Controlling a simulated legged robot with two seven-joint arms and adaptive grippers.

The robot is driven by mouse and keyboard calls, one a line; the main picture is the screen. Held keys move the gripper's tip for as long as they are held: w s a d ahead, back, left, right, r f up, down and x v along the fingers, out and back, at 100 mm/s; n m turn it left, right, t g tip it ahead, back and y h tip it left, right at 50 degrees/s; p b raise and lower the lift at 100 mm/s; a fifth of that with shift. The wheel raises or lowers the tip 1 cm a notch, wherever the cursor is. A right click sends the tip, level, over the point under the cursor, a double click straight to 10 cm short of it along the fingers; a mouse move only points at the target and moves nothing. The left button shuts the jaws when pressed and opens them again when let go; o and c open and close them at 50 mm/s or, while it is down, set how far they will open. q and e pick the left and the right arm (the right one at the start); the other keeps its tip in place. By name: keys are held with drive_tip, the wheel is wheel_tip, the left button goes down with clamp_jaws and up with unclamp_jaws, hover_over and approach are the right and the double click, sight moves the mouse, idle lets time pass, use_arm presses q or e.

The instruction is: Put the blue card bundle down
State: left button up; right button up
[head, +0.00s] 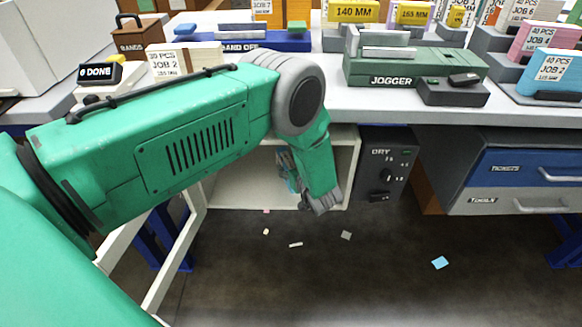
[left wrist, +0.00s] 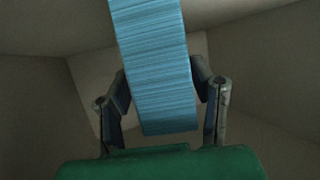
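The blue card bundle (left wrist: 155,65) fills the middle of the left wrist view, a long striped stack running up out of the frame. My left gripper (left wrist: 161,85) has one finger against each side of it and appears shut on it. In the head view my left gripper (head: 300,185) is low under the table, at the opening of a pale open-fronted box (head: 240,185). The arm hides most of it, and only a bluish sliver shows there. The wrist view shows plain beige walls around the bundle. Contact beneath the bundle is hidden. My right gripper is not in view.
The white tabletop (head: 345,103) lies above, with the green jogger (head: 410,68), the blue band-off tray (head: 295,45) and card stacks. A dark dry unit (head: 386,165) stands right of the box, then a blue drawer (head: 520,167). Paper scraps lie on the open floor (head: 380,285).

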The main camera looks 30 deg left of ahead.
use_arm(q)
drive_tip(key=shift+r, duration=0.1)
drive_tip(key=shift+a, duration=0.2)
drive_tip(key=shift+s, duration=0.15)
drive_tip(key=p+v, duration=0.2)
drive_tip(key=v, duration=0.2)
drive_tip(key=shift+s+d+r, duration=0.15)
drive_tip(key=shift+d+r, duration=0.05)
drive_tip(key=shift+r, duration=0.05)
drive_tip(key=p+v, duration=0.2)
drive_tip(key=v, duration=0.5)
drive_tip(key=s+a+f+m+g+h, duration=0.1)
drive_tip(key=s+f+m+h, duration=0.25)
drive_tip(key=s, duration=0.25)
drive_tip(key=s+f+m+h, duration=0.2)
drive_tip(key=s+m+h, duration=0.15)
drive_tip(key=s, duration=0.25)
drive_tip(key=s+r+m+g+h, duration=0.1)
drive_tip(key=s+m+g+h, duration=0.1)
drive_tip(key=s, duration=0.8)
drive_tip(key=s+r+m+g+h, duration=0.1)
drive_tip(key=s+g, duration=0.3)
drive_tip(key=s, duration=0.7)
drive_tip(key=shift+s+d+r+m+h, duration=0.25)
drive_tip(key=shift+d+m+h, duration=0.2)
drive_tip(key=shift+m, duration=0.25)
